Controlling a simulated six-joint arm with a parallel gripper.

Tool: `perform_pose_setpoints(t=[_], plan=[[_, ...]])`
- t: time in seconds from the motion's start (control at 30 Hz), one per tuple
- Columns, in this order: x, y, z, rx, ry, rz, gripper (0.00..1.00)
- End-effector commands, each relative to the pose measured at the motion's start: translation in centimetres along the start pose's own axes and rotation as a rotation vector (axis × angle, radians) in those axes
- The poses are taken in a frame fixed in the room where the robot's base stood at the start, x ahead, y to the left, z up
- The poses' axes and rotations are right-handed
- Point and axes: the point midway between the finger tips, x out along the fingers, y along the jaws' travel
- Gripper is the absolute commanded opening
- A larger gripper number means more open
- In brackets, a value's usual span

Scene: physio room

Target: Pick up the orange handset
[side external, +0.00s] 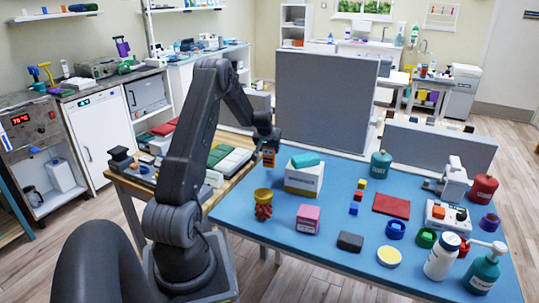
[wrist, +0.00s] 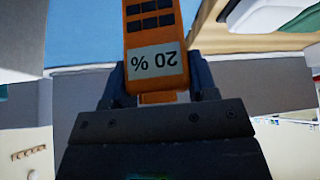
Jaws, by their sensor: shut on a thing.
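The orange handset (wrist: 157,40) is between the two fingers of my gripper (wrist: 158,85) in the wrist view. It has dark keys and a pale label reading "20 %", upside down in that picture. My gripper is shut on it. In the side external view the handset (side external: 269,159) hangs below my gripper (side external: 268,146), near the left back edge of the blue table (side external: 335,255). It appears held above the table level, beside a white and yellow box. The finger contacts are partly hidden.
The white and yellow box (side external: 304,178) with a teal block (side external: 307,160) on it stands just right of the handset. A grey panel (side external: 325,104) rises behind. A wooden side table (side external: 199,204) is left.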

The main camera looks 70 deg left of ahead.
Motion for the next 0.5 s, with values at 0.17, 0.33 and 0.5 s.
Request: perform_pose_setpoints(t=[0.17, 0.33, 0.5], plan=[[-3.4, 0.0, -2.1, 0.001, 0.008, 0.0, 0.26], [-5.6, 0.0, -3.3, 0.001, 0.004, 0.0, 0.26], [-6.5, 0.0, -3.8, 0.001, 0.003, 0.0, 0.26]])
